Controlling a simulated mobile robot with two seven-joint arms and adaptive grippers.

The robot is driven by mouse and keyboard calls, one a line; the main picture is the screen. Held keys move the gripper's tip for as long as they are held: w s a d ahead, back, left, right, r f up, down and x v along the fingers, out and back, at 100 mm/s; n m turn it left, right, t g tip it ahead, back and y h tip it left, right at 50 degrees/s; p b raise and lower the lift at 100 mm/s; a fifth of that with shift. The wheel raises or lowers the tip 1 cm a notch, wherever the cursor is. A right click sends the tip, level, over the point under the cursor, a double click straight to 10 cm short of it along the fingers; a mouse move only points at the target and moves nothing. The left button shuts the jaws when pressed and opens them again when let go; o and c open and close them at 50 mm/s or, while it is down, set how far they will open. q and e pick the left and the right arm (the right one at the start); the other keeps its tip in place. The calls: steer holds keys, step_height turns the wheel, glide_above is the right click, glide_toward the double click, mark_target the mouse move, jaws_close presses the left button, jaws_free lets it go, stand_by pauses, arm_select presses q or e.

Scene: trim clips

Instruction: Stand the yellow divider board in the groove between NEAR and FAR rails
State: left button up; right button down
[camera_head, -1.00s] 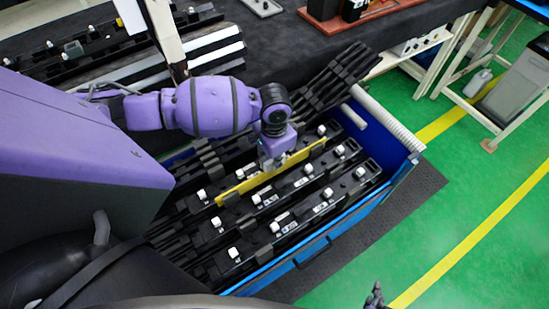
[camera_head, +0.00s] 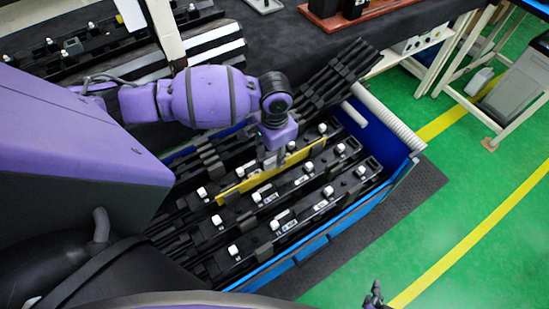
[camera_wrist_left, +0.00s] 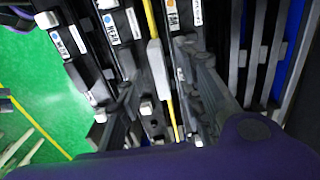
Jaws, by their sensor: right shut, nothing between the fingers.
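The yellow divider board (camera_head: 246,182) stands on edge between two black rails in the blue bin. In the left wrist view, the board (camera_wrist_left: 150,16) shows edge-on as a thin yellow strip between the NEAR rail (camera_wrist_left: 113,27) and the FAR rail (camera_wrist_left: 173,17). Whether its lower edge is fully seated is hidden. My left gripper (camera_head: 273,157) is just above the board. In the left wrist view, its fingers (camera_wrist_left: 166,100) are spread, one on either side of the strip. My right gripper (camera_head: 373,295) is shut and empty at the bottom edge, away from the bin.
The blue bin (camera_head: 340,222) holds several parallel black rails with white clips. A ribbed grey roll (camera_head: 385,117) lies along its right end. A dark table (camera_head: 270,40) with more rails is behind.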

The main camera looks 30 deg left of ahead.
arm_select(q)
step_height(320, 180, up, 9)
stand_by(0.8)
